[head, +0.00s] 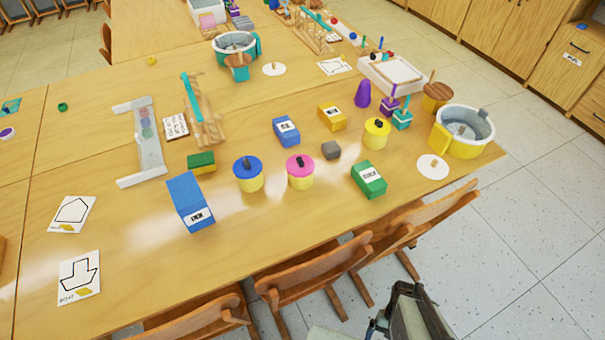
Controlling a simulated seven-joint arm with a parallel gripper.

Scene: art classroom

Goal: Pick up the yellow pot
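A small round yellow pot (376,135) with a yellow lid and a dark knob stands upright on the wooden table (270,245), right of centre. Two similar yellow-bodied pots stand to its left, one with a pink lid (300,168) and one with a blue lid (248,169). My gripper (408,315) shows only in part at the bottom edge, dark and grey, below the table's near edge and well away from the pots. Its fingers are not clear, so I cannot tell whether it is open.
A green box (369,180), a grey block (331,150) and a yellow box (332,117) stand close around the yellow pot. A large yellow-and-white basin (465,128) stands to its right. Wooden chairs (312,268) line the near edge.

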